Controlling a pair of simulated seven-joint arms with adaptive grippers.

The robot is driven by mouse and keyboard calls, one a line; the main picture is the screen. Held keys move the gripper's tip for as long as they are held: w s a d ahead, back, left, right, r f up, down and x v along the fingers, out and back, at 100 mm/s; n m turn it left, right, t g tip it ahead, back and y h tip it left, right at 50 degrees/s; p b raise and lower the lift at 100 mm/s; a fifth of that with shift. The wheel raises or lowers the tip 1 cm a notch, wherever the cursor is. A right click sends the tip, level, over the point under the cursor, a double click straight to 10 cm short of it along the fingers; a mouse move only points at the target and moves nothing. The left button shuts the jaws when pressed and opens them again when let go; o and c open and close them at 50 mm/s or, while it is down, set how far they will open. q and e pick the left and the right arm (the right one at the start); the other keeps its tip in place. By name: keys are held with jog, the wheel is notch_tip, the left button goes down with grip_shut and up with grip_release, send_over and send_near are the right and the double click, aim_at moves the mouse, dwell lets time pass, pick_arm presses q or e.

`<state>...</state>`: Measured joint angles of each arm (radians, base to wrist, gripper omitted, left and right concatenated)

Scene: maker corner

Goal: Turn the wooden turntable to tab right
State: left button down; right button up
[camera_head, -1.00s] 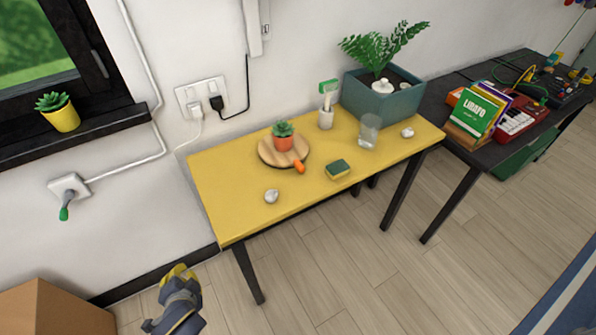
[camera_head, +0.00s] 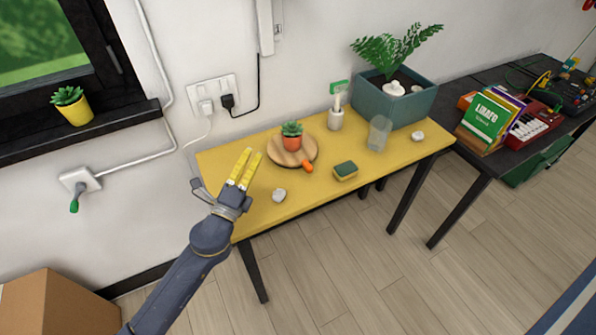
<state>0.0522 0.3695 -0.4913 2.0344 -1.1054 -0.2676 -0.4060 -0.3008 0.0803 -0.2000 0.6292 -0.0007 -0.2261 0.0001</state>
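The round wooden turntable (camera_head: 274,155) lies on the yellow table (camera_head: 225,162). Its orange tab (camera_head: 307,166) sticks out at the front right of the rim. A small succulent in an orange pot (camera_head: 291,142) stands on the turntable. My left gripper (camera_head: 253,152) has yellow fingers and hangs over the left part of the table, left of the turntable and apart from it. A narrow gap shows between its fingers, with nothing between them. My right gripper is not in view.
On the table are a pale stone (camera_head: 279,195), a sponge (camera_head: 345,171), a cup with a brush (camera_head: 336,119), a clear glass (camera_head: 379,134), another stone (camera_head: 417,136) and a teal planter (camera_head: 398,104). The table's front left is mostly clear.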

pick_arm(q)
jog(key=w+d+m+g+h, duration=0.1)
jog(key=d+m+g+h, duration=0.4)
jog(key=m, duration=0.4)
jog(key=m+g+y, duration=0.2)
jog(key=m+g, duration=0.7)
jog(key=m, duration=0.4)
send_near(298, 177)
jog(key=r, duration=0.3)
jog(key=shift+d+r, duration=0.3)
jog(key=shift+r, duration=0.05)
jog(key=shift+w+a+f, duration=0.1)
jog(key=shift+a+f, duration=0.05)
jog(key=shift+f, duration=0.05)
jog(key=shift+w+d+f, duration=0.15)
jog(key=shift+d+f, duration=0.05)
jog(key=x, duration=0.9)
jog(key=shift+f, duration=0.15)
